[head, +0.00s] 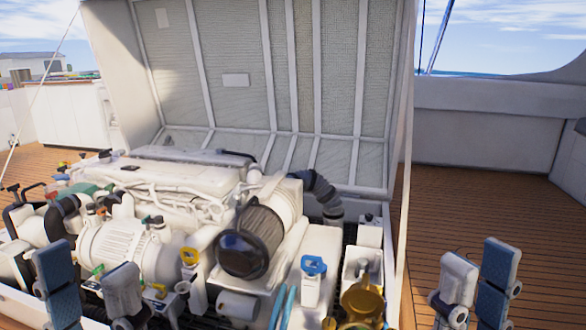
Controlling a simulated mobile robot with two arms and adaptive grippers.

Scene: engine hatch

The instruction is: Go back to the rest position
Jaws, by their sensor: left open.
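My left gripper (88,275) is at the lower left, in front of the engine. Its two fingers stand apart and nothing shows between them. My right gripper (478,265) is at the lower right, over the wooden deck and to the right of the engine bay. Its fingers look close together from this angle, and I cannot tell how far apart they are. No object shows in it. Both grippers point upward in the picture, and their lower parts are cut off by the bottom edge.
The white engine (190,185) fills the bay, with a round dark filter (250,240), a blue-handled part (313,266) and a brass-coloured part (362,302). The raised hatch (240,50) stands behind it. Open teak deck (470,200) lies to the right.

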